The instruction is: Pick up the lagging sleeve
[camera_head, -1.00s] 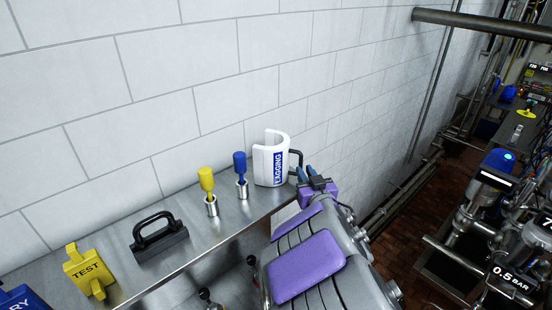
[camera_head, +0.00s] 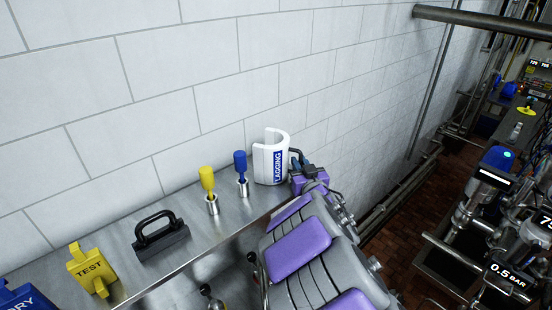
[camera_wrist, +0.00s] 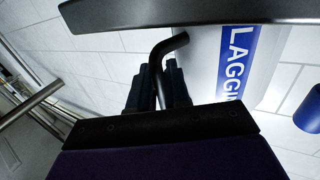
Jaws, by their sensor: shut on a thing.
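The lagging sleeve (camera_head: 264,160) is a white, open-sided cylinder with a blue LAGGING label. It stands upright at the far end of the metal shelf against the tiled wall. Its black handle sticks out on the right. My gripper (camera_head: 299,163) is at this handle and shut on it. In the wrist view the black handle (camera_wrist: 158,62) runs down between the dark fingers of my gripper (camera_wrist: 160,88), and the white sleeve body (camera_wrist: 198,55) is beyond. The fingertips are partly hidden in the head view. I cannot tell whether the sleeve's base touches the shelf.
The tiled wall is close behind the sleeve. Pipes and gauges (camera_head: 500,215) stand at the right.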

